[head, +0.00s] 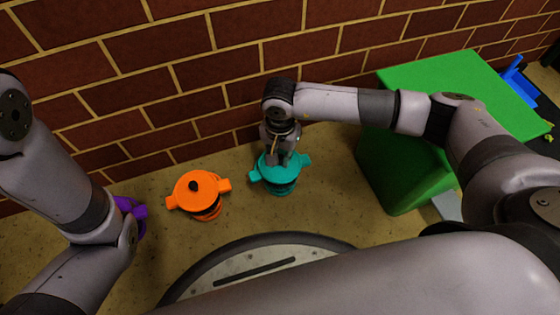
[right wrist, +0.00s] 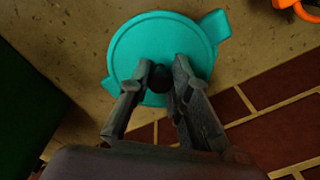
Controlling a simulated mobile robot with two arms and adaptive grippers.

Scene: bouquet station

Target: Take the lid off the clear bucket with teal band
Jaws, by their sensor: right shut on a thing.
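The teal lid (head: 266,175), with two side tabs, sits on a bucket (head: 281,189) that stands on the floor near the brick wall. Only a dark and teal strip of the bucket's side shows below the lid. My right gripper (head: 277,158) points down at the lid from above. In the right wrist view, the right gripper (right wrist: 162,78) is shut on the lid's dark round knob (right wrist: 160,80), over the teal lid (right wrist: 158,30). My left gripper is outside the head view; only links of that arm show at the left.
A bucket with an orange lid (head: 190,200) and dark knob stands to the left of the teal one. A purple object (head: 138,212) is partly hidden behind my left arm. A large green box (head: 400,170) stands close on the right. The brick wall (head: 180,80) runs behind.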

